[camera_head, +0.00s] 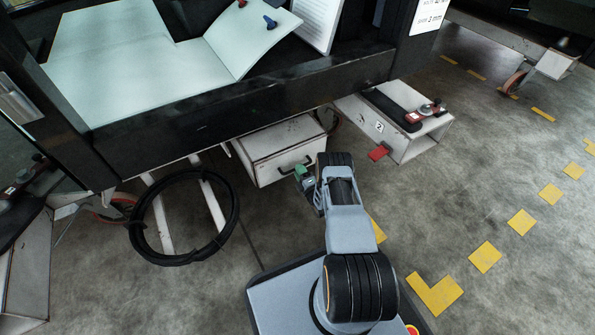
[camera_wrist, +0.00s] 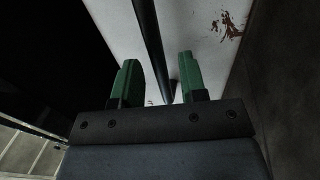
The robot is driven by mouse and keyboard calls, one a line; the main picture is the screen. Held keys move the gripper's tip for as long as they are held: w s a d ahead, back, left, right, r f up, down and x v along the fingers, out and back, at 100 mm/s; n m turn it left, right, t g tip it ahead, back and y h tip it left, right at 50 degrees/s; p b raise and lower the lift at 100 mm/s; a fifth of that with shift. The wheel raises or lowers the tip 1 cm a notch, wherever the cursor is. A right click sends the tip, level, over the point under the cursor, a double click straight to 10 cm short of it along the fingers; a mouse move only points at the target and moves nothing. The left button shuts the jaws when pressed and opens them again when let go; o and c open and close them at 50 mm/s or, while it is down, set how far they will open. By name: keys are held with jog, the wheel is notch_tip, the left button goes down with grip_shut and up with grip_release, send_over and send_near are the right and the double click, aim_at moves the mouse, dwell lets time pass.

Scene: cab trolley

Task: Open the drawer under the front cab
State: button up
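The drawer (camera_head: 283,152) is a white box hanging under the front cab (camera_head: 225,110), with a black bar handle (camera_head: 290,168) on its front. No gap shows at its front, so it looks closed. My gripper (camera_head: 303,174) is right at the handle's right end in the head view. In the wrist view, my gripper (camera_wrist: 159,68) has its two green fingers apart. The black handle (camera_wrist: 151,45) runs lengthwise between them, with a gap on both sides. Behind it is the white drawer front (camera_wrist: 205,40) with reddish-brown marks. Whether a finger touches the handle cannot be told.
A black hose coil (camera_head: 184,256) hangs left of the drawer. The cab's dark lower edge is above my arm. The grey floor with yellow markings (camera_head: 485,257) is free at right.

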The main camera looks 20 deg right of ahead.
jog(key=shift+x, duration=0.95)
jog(key=shift+c, duration=0.2)
jog(key=shift+s, duration=0.1)
grip_shut()
